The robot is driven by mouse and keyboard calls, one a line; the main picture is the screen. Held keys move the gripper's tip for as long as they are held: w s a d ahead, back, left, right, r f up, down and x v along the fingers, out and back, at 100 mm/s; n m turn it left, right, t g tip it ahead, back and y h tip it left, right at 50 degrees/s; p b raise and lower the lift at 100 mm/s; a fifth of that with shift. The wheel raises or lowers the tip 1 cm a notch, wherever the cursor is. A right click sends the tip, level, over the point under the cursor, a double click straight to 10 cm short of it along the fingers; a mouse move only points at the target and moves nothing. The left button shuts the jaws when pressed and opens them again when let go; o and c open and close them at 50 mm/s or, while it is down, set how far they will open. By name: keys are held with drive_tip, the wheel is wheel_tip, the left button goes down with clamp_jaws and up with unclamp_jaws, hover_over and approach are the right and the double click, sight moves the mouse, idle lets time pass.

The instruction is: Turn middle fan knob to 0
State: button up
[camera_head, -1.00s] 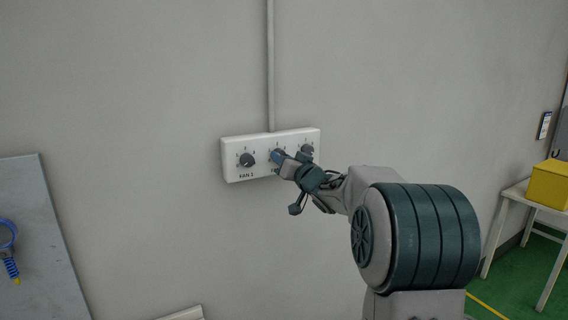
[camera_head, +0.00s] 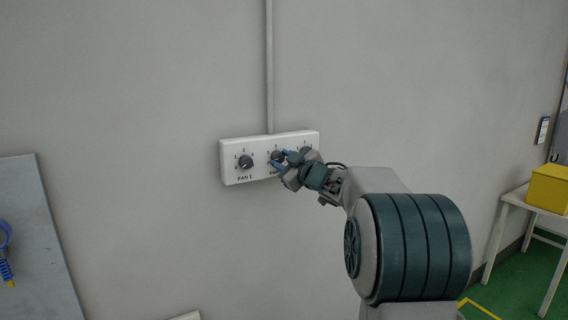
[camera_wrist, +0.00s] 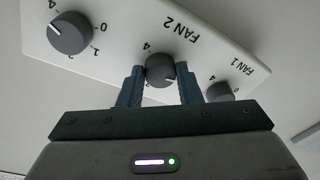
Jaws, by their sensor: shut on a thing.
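The white fan panel (camera_head: 232,162) is fixed to the wall with three dark knobs in a row. The middle knob (camera_head: 277,156), marked FAN 2, also shows in the wrist view (camera_wrist: 160,70). My gripper (camera_wrist: 161,88) is shut on the middle knob, with one blue-grey finger on each side of it. In the head view my gripper (camera_head: 283,160) reaches the panel from the right and partly covers the middle knob's label. In the wrist view a 4 shows beside this knob; its other numbers are largely hidden.
The FAN 1 knob (camera_head: 245,162) is left of my gripper. The third knob (camera_head: 306,151) is close on its right, partly hidden by my arm. A conduit (camera_head: 269,70) runs up from the panel. A table with a yellow box (camera_head: 549,187) stands far right.

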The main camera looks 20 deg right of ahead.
drive_tip(key=shift+n, duration=2.2)
drive_tip(key=o, duration=1)
drive_tip(key=shift+c, duration=0.2)
drive_tip(key=shift+b, duration=0.3)
drive_tip(key=b+v, duration=0.1)
drive_tip(key=v, duration=1.2)
drive_tip(key=shift+s+d+r+b, duration=0.2)
drive_tip(key=shift+s+r+b, duration=0.1)
drive_tip(key=shift+s+b, duration=0.1)
